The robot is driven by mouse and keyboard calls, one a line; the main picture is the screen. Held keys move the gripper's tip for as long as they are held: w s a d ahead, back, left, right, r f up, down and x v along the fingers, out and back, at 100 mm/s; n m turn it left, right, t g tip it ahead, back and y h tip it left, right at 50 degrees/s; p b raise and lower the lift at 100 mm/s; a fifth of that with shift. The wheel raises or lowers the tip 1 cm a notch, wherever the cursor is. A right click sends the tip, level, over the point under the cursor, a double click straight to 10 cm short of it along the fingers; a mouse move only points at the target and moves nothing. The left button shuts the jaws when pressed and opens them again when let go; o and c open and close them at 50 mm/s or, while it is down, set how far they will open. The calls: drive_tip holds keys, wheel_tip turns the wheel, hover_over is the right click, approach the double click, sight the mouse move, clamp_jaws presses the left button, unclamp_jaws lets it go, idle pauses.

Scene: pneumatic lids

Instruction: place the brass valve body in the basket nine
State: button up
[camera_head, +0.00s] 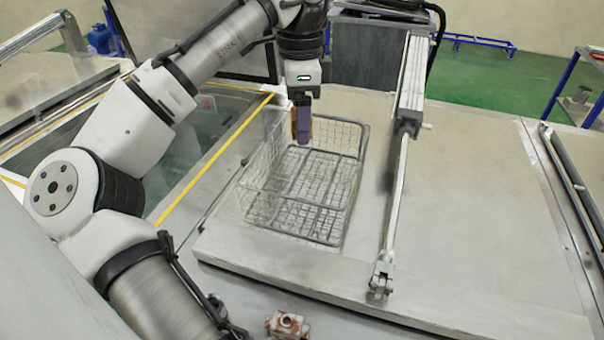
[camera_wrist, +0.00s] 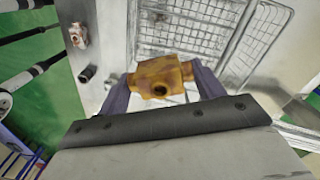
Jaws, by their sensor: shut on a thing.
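The brass valve body (camera_wrist: 162,77) is a yellow-brown fitting with a dark round opening. In the wrist view it sits between the two fingers of my gripper (camera_wrist: 163,88), which is shut on it. In the head view my gripper (camera_head: 302,122) points down over the far part of a grey wire basket (camera_head: 285,204), with its tips around the far rim's height. Only a sliver of brass shows there beside the fingers. The basket also shows in the wrist view (camera_wrist: 232,42), beyond the valve body. Its floor looks empty. No number is readable on it.
A rusty red-and-white fitting (camera_head: 287,325) lies near the front edge, outside the basket. A metal rail (camera_head: 400,170) runs along the basket's right side. The pale panel (camera_head: 480,210) right of the rail is clear.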

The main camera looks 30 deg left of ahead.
drive_tip(key=shift+a, duration=0.25)
drive_tip(key=shift+w+a+f, duration=0.1)
drive_tip(key=shift+f, duration=0.1)
wheel_tip(320, 180, down, 15)
drive_tip(key=b, duration=0.5)
drive_tip(key=shift+r, duration=0.15)
wheel_tip(320, 180, down, 5)
drive_tip(key=b, duration=0.4)
drive_tip(key=shift+b, duration=0.4)
drive_tip(key=shift+r, duration=0.15)
drive_tip(key=o, duration=1.3)
